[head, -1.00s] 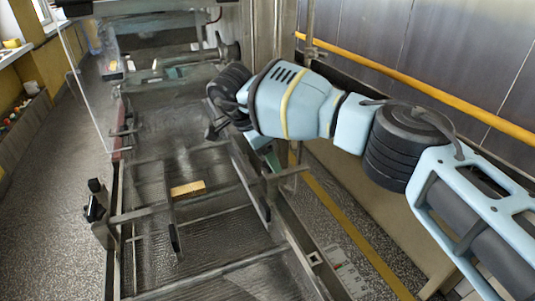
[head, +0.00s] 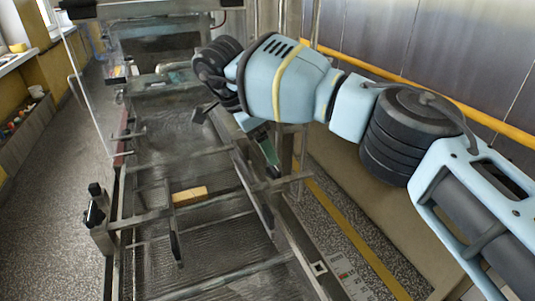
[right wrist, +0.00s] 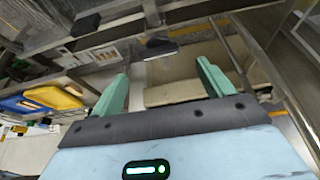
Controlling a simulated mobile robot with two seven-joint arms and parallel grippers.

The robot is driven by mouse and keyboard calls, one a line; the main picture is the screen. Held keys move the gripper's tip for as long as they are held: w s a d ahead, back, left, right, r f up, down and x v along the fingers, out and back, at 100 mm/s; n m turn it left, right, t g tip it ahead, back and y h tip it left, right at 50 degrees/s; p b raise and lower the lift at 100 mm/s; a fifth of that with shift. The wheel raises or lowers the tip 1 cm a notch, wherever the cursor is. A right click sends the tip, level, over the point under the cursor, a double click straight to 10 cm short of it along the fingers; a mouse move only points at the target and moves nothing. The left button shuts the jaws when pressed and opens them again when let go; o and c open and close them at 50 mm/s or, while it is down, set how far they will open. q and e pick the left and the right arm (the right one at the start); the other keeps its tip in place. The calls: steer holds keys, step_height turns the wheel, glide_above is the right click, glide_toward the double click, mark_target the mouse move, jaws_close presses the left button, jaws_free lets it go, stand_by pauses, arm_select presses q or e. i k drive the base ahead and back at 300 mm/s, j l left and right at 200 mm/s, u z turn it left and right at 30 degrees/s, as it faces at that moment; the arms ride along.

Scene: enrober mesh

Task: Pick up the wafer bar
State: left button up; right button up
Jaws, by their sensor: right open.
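The wafer bar (head: 190,195) is a small tan block. It lies on the mesh belt (head: 215,224) of the enrober, beside a metal cross bar, in the lower left of the head view. My right arm comes in from the right, and its gripper (head: 264,148) is above and to the right of the bar, well apart from it. In the right wrist view the two green fingers of my right gripper (right wrist: 163,88) are wide apart with nothing held between them. I cannot make out the wafer bar in that view. My left gripper is not in view.
Metal rails and cross bars frame the belt, with a dark-knobbed fitting (head: 95,204) on its left edge. A clear panel stands at the upper left. A yellow rail (head: 420,90) runs along the right wall. Yellow and blue trays (right wrist: 50,98) show in the wrist view.

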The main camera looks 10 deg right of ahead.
mark_target(189, 196)
steer(key=k, duration=1.5)
